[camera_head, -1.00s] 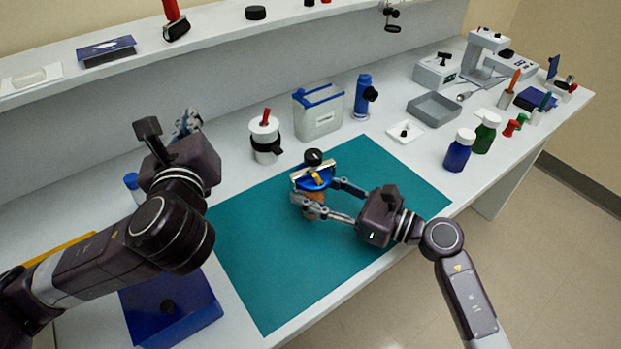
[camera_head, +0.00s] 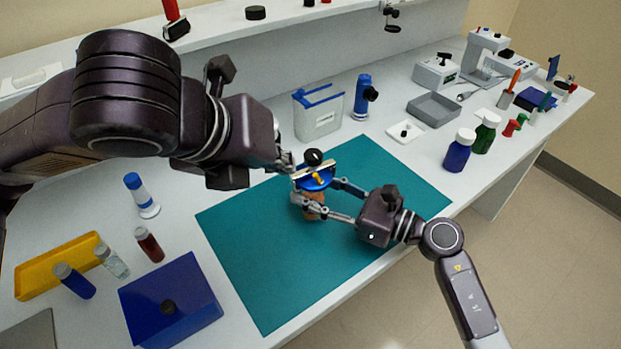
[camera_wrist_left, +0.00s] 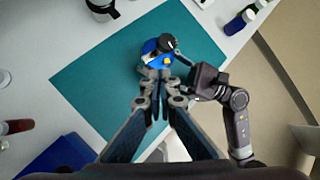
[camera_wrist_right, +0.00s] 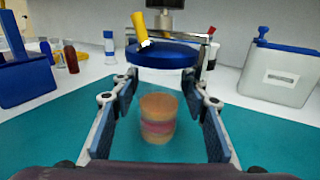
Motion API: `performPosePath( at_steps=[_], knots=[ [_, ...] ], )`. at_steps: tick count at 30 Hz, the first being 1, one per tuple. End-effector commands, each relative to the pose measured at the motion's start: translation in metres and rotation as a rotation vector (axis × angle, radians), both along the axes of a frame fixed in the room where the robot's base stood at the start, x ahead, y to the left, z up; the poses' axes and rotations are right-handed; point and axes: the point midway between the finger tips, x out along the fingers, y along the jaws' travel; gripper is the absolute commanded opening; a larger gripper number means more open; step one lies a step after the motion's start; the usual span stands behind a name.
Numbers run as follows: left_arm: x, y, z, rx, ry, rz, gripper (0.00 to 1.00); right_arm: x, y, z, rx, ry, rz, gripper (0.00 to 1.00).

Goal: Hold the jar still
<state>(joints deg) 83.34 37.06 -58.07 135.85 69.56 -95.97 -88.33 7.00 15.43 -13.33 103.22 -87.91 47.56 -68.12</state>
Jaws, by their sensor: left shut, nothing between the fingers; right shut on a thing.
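The jar (camera_wrist_right: 157,118) stands on the teal mat (camera_head: 260,260). Its clear wall is hard to make out around a brown and pinkish layered filling. A blue lid (camera_wrist_right: 163,55) tops it, with a metal bar, a yellow lever (camera_wrist_right: 140,27) and a black knob (camera_head: 313,157). My right gripper (camera_wrist_right: 160,85) has its fingers on both sides of the jar and is shut on it. My left gripper (camera_wrist_left: 160,80) is shut and empty, close beside the lid; I cannot tell whether it touches. In the head view, its wrist partly hides its fingers.
A clear bin with a blue rim (camera_head: 320,115) and a blue device (camera_head: 363,97) stand behind the mat. Blue (camera_head: 459,150) and green (camera_head: 486,133) bottles stand right. A blue box (camera_head: 170,300), vials and a yellow tray (camera_head: 55,265) lie left. The front mat is clear.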

Motion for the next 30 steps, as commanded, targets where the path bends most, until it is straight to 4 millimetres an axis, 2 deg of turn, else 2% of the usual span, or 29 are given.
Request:
performPosePath(
  at_steps=[3,6,10,23,26,30],
  knots=[
    [-0.022,-0.004,0.004,0.017,0.067,-0.041,0.0,0.0,0.0,0.0,0.0,0.0,-0.001,0.05],
    [-0.036,-0.005,0.006,0.028,0.11,-0.065,0.0,0.0,0.0,0.0,0.0,0.0,-0.001,0.05],
    [-0.046,-0.006,0.006,0.035,0.14,-0.08,0.0,0.0,0.0,0.0,0.0,0.0,-0.001,0.05],
    [-0.047,-0.007,0.004,0.038,0.148,-0.083,0.0,0.0,0.0,0.0,0.0,0.0,0.0,0.05],
    [-0.044,-0.01,-0.004,0.037,0.151,-0.083,0.0,0.0,0.0,0.0,0.0,0.0,0.0,0.05],
    [-0.035,-0.017,-0.024,0.038,0.154,-0.083,0.0,0.0,0.0,0.0,0.0,0.0,0.0,0.05]
  ],
)
